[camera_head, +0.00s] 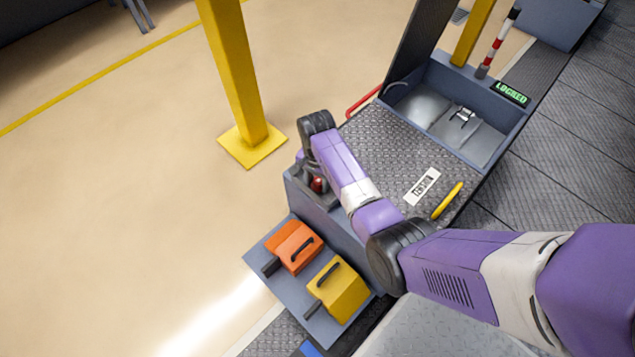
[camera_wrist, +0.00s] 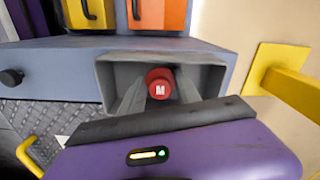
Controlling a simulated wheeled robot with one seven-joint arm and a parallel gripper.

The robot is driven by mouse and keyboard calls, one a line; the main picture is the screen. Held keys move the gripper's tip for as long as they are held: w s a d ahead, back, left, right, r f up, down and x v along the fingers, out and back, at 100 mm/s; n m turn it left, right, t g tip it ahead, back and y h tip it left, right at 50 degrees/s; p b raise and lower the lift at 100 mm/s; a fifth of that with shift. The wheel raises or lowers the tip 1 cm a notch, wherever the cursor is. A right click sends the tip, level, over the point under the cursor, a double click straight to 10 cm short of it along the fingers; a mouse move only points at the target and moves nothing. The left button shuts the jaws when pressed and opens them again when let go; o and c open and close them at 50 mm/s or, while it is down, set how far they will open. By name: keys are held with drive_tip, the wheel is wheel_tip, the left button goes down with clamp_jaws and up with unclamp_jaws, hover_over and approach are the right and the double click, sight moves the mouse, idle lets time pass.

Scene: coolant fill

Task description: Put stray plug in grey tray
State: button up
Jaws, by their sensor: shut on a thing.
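The plug is a round red cap marked M (camera_wrist: 160,84), held between the two grey fingers of my gripper (camera_wrist: 160,90). The red also shows below my wrist in the head view (camera_head: 317,184). The grey tray (camera_wrist: 212,76) is an open box behind and around the plug in the wrist view. In the head view the tray (camera_head: 322,200) is partly hidden by my arm. The plug is over or inside the tray; I cannot tell whether it touches the floor.
An orange case (camera_head: 293,246) and a yellow case (camera_head: 340,290) stand on a shelf beside the tray. A yellow post (camera_head: 233,75) rises from the floor nearby. A checkered metal deck (camera_head: 385,150) with a yellow handle (camera_head: 447,200) and an open bin (camera_head: 425,100) lies to the right.

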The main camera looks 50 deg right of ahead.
sight(317, 181)
drive_tip(key=shift+f, duration=0.15)
drive_tip(key=o, duration=1.3)
wheel_tip(317, 181, up, 12)
drive_tip(key=p, duration=0.4)
drive_tip(key=shift+r+p, duration=0.2)
drive_tip(key=shift+p, duration=0.15)
